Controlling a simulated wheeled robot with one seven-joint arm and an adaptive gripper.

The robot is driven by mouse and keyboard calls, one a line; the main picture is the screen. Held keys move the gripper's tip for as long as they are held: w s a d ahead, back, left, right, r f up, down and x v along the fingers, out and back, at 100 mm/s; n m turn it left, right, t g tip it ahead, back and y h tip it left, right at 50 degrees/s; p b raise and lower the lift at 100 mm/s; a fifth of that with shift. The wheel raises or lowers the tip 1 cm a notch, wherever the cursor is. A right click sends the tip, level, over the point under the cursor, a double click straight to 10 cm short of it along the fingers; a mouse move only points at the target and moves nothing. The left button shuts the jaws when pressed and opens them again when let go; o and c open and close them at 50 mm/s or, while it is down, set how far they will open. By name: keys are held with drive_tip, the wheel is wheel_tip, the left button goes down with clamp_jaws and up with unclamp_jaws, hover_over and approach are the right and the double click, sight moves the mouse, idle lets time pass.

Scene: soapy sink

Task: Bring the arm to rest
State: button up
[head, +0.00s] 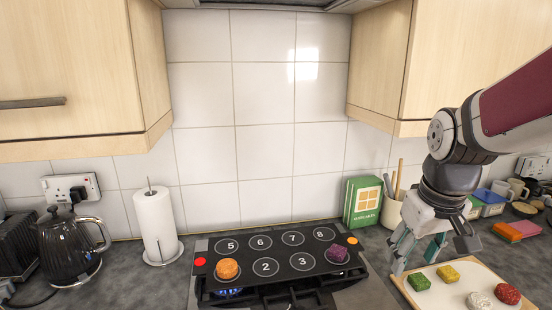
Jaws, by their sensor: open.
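My gripper (426,252) is open and points down at the right, its fingers spread above the left edge of a light tray (440,300). Nothing shows between the fingers. My arm comes in from the upper right. On the tray lie a green item (419,282), a yellow item (448,273), a whitish item (478,301) and a red item (507,293). A black board with numbered circles (283,261) lies over the hob. An orange item (228,269) sits at its front left and a purple item (337,252) at its front right.
A green box (362,201) and a utensil pot (391,212) stand behind my gripper. A paper towel roll (155,222) and a black kettle (70,247) stand at the left. Sponges (514,231) and mugs (502,189) are at the far right. Wall cabinets (375,65) hang above.

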drive_tip(key=s+a+r+t, duration=0.1)
drive_tip(key=s+a+r, duration=0.1)
drive_tip(key=s, duration=0.5)
drive_tip(key=s+a+r+m+t, duration=0.1)
drive_tip(key=s+a+r+t, duration=0.1)
drive_tip(key=s, duration=0.5)
wheel_tip(320, 180, up, 2)
drive_tip(key=shift+a, duration=0.85)
